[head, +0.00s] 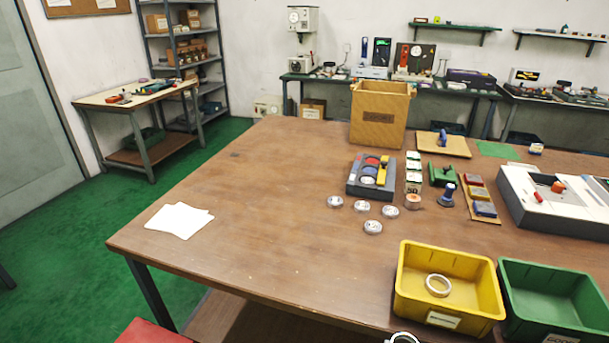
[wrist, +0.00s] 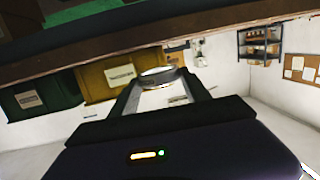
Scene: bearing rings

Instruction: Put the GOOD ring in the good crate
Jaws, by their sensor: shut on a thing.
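My gripper (wrist: 163,84) is shut on a metal bearing ring (wrist: 158,73) held between its fingertips in the wrist view. At the head view's bottom edge, only the top of a pale ring (head: 403,337) shows, in front of the yellow crate. The yellow crate (head: 405,297) stands at the table's near right edge with another ring (head: 438,285) lying in it. The green crate (head: 510,300) stands right beside it and looks empty from here. Both crates also show in the wrist view, yellow (wrist: 100,85) and green (wrist: 55,90).
Several small round tins (head: 373,227) lie mid-table near a dark tray (head: 355,186). A cardboard box (head: 379,115) stands behind. A white-and-grey device (head: 520,195) is at the right. White papers (head: 180,221) lie at the left; the table's left-middle is clear.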

